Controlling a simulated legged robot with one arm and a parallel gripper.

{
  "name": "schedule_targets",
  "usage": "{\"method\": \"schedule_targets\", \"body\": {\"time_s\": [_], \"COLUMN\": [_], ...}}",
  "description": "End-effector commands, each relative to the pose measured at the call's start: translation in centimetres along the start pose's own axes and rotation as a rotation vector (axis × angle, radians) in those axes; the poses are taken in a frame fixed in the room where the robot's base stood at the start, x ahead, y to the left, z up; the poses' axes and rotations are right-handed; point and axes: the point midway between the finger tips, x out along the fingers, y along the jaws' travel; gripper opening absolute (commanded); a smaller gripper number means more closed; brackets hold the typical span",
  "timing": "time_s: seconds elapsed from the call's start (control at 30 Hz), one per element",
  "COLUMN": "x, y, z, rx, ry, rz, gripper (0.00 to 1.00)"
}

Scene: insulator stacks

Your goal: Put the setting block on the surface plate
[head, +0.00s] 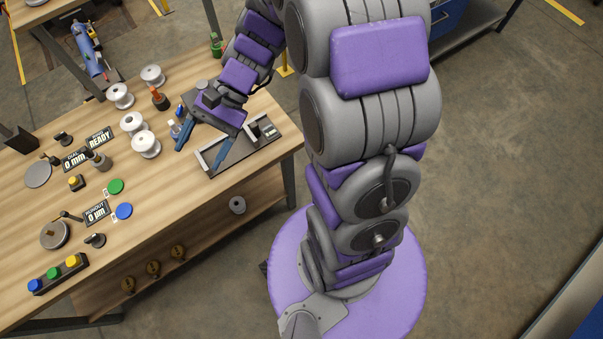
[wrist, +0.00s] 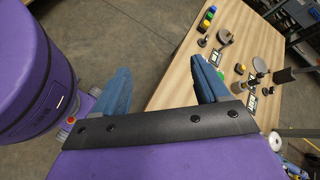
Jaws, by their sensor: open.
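My gripper (head: 203,152) is over the right part of the wooden table in the head view. Its two blue fingers are spread, with nothing held between them. In the wrist view my gripper (wrist: 163,85) is also open and empty, its right finger in front of the table edge. A flat grey disc (head: 38,174), which may be the surface plate, lies at the table's left beside a "0 mm READY" display (head: 88,149). I cannot tell surely which thing is the setting block. A small dark block (head: 254,129) stands in a tray, close right of my gripper.
The dark tray (head: 240,156) with pale end walls sits at the table's right end. Several white spools (head: 146,144) stand left of my gripper. A second disc (head: 55,235) and coloured buttons (head: 53,272) are at the front left. Bare wood (head: 165,205) lies in the front middle.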

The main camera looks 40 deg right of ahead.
Motion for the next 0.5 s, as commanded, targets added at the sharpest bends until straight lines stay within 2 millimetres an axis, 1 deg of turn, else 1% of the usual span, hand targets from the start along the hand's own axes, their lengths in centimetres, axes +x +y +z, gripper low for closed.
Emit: {"method": "schedule_targets", "body": {"time_s": [0.03, 0.2, 0.37, 0.5], "x": [0.1, -0.1, -1.2, -2.6], "y": [1.0, 5.0, 8.8, 12.2], "z": [1.4, 5.0, 7.4, 8.9], "rx": [-0.048, -0.184, -0.312, -0.418], "ry": [0.027, 0.11, 0.202, 0.286], "rz": [0.057, 0.248, 0.421, 0.566], "gripper": [0.74, 0.74, 0.74, 0.74]}}
